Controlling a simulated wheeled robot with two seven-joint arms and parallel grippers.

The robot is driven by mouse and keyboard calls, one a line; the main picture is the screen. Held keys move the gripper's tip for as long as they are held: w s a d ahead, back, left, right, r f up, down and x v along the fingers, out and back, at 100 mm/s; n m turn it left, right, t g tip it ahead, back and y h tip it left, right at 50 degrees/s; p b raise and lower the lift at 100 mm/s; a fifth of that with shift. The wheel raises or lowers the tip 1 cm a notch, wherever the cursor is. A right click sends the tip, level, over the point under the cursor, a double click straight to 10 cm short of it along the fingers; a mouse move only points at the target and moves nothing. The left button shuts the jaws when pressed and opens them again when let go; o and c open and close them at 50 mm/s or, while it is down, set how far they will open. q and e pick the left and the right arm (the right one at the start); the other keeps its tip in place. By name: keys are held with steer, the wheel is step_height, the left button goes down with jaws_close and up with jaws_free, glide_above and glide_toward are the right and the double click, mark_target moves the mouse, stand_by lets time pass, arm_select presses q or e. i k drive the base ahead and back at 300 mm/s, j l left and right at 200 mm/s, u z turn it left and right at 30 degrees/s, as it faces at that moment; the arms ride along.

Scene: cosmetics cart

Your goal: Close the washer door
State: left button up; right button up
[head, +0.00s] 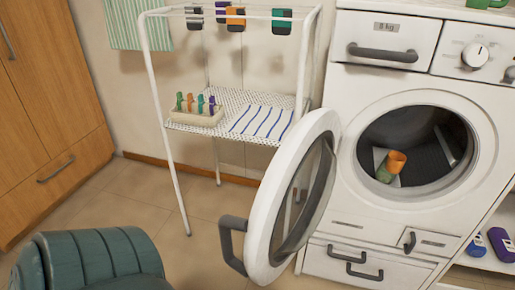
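The washer (342,89) is white and stands at the right of the head view. Its round door (258,240) is wide open, swung out to the left and toward me. The door has a white rim, a glass middle and a dark handle (231,244) on its left edge. The drum opening (418,145) is uncovered, with an orange and green item (395,163) inside. Neither of my grippers is in view.
A white rack (160,90) with a striped cloth (262,121) and a small tray of bottles (190,118) stands behind the door. A wooden cabinet (60,110) is at the left. A green ribbed seat-like object (95,258) is at the lower left. Tiled floor (140,195) is clear between them.

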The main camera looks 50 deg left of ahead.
mark_target(262, 266)
steer(key=j, duration=1.7)
